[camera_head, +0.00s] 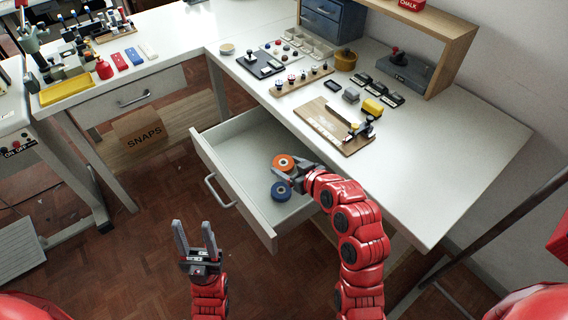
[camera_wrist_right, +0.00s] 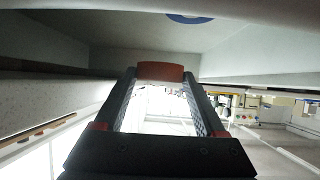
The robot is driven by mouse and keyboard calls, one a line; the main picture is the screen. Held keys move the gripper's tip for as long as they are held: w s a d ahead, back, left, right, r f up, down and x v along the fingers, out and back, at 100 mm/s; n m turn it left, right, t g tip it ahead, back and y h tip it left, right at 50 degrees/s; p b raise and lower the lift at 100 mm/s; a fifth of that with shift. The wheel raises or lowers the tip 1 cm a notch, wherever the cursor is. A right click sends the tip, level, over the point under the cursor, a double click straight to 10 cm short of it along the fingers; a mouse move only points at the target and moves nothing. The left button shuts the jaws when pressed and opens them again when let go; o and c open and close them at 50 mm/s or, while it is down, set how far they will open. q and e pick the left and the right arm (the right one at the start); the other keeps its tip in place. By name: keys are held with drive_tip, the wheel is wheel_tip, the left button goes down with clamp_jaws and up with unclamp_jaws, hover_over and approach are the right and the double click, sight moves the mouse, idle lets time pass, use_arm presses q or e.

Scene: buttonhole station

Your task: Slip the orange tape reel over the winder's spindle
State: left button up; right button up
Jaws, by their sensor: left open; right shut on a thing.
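The orange tape reel (camera_head: 283,161) is in the open drawer (camera_head: 226,178), gripped by my right gripper (camera_head: 289,174). In the right wrist view the reel's orange edge (camera_wrist_right: 160,71) sits between the two fingertips (camera_wrist_right: 160,80). I cannot tell whether it touches the drawer floor. A blue reel (camera_head: 283,191) lies just nearer in the drawer; part of it also shows in the wrist view (camera_wrist_right: 189,18). My left gripper (camera_head: 194,232) is open and empty above the floor, left of the drawer. I cannot surely pick out the winder's spindle; a wooden board with a metal fixture (camera_head: 346,126) stands on the table.
The white table (camera_head: 440,150) overhangs the drawer's right side. The table's front right is clear. A SNAPS box (camera_head: 146,135) stands below.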

drive_tip(key=shift+w+d+f+m+t+h, duration=0.1)
drive_tip(key=shift+d+f+m+t+h, duration=0.15)
drive_tip(key=shift+d+f+m+h, duration=0.3)
drive_tip(key=shift+w+d+f+m+t+h, duration=0.1)
drive_tip(key=shift+d+f+m+t+h, duration=0.2)
drive_tip(key=shift+f+m+h, duration=0.3)
drive_tip(key=d+m+h, duration=0.2)
drive_tip(key=h, duration=0.1)
drive_tip(key=shift+s+d+f+m+t, duration=0.1)
drive_tip(key=shift+s+f+m+t, duration=0.05)
drive_tip(key=shift+m+t, duration=0.15)
drive_tip(key=shift+d+f+m+h, duration=0.35)
drive_tip(key=shift+d+m+h, duration=0.2)
drive_tip(key=shift+m+h, duration=0.25)
drive_tip(key=shift+d, duration=0.1)
drive_tip(key=shift+r, duration=0.25)
